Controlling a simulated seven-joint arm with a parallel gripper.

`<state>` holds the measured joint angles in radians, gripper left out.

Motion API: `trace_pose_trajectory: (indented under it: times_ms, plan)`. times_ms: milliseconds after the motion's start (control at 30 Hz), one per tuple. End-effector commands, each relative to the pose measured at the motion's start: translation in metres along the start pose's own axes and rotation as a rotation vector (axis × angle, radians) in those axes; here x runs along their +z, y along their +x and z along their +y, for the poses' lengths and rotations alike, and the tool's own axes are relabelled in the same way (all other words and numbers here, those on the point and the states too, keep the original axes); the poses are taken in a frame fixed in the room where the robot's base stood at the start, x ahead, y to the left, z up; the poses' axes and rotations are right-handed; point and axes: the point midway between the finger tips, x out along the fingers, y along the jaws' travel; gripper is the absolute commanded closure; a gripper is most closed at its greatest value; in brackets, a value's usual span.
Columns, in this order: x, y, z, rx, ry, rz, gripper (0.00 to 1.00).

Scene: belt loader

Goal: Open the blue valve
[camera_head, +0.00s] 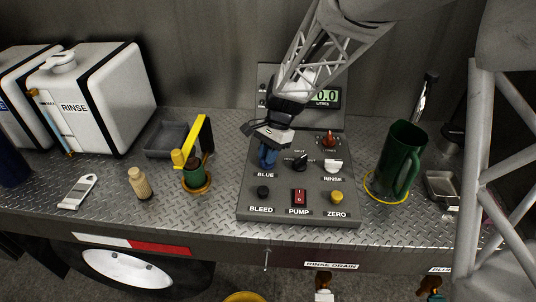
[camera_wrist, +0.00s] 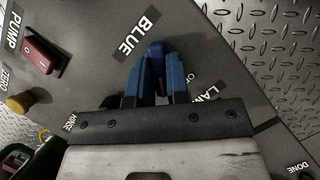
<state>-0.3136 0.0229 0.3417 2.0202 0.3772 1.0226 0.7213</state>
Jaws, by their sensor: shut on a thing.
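The blue valve (camera_wrist: 155,49) is a dark blue knob on the grey control panel, beside the "BLUE" label. In the wrist view it sits between the tips of my gripper (camera_wrist: 155,74), whose two blue-faced fingers close on it from both sides. In the head view my gripper (camera_head: 268,150) reaches down to the panel's left side, just above the "BLUE" label. The fingers largely hide the valve there, so its turn angle is hard to tell. The panel (camera_head: 254,207) has a green display (camera_head: 326,97) with digits that look like 0.0.
Beside the valve are a black selector knob (camera_head: 300,163), a white RINSE knob (camera_head: 333,166) and a red PUMP switch (camera_head: 299,197). A green jug (camera_head: 400,158) stands right of the panel. A yellow-handled item (camera_head: 205,133) and a RINSE tank (camera_head: 98,95) stand left.

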Motion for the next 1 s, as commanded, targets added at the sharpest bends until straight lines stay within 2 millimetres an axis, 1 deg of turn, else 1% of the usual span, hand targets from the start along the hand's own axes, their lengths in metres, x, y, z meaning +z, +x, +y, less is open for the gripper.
trace_pose_trajectory:
  times_ms: [300,600,800,1000]
  plan:
    - [0.0004,-0.0001,-0.0016,0.115,-0.276,0.001,1.0]
    - [0.0011,-0.0002,-0.0024,0.205,-0.495,0.001,1.0]
    - [0.001,0.0001,-0.0021,0.24,-0.578,0.001,1.0]
    - [0.0009,0.0001,-0.0021,0.253,-0.612,0.001,1.0]
